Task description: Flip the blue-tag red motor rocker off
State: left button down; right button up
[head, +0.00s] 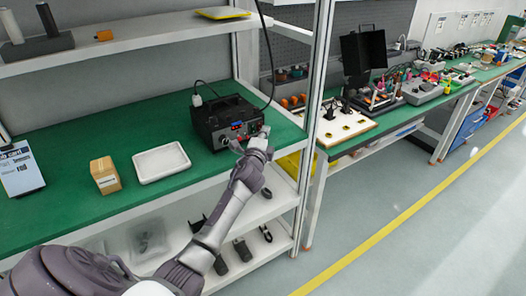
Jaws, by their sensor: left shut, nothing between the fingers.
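A black control box (226,119) stands on the green bench top, a cable plugged in at its upper left. Small red and blue marks show on its front face, too small to tell which is the blue-tag red motor rocker or how it is set. My left gripper (241,144) is at the lower right of this front face, shut and empty. Its fingertips are very close to the panel; I cannot tell if they touch it. The gripper covers part of the lower front. My right gripper is not in view.
A white tray (161,162), a wooden block (105,175) and a sign card (21,170) stand left of the box on the green bench (75,215). A shelf post (316,95) rises to the right. A dark cable hangs down behind the box.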

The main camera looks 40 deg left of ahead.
pick_arm(q)
jog(key=r+v, duration=0.1)
jog(key=v, duration=0.9)
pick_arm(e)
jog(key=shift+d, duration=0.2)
pick_arm(q)
jog(key=shift+d, duration=0.15)
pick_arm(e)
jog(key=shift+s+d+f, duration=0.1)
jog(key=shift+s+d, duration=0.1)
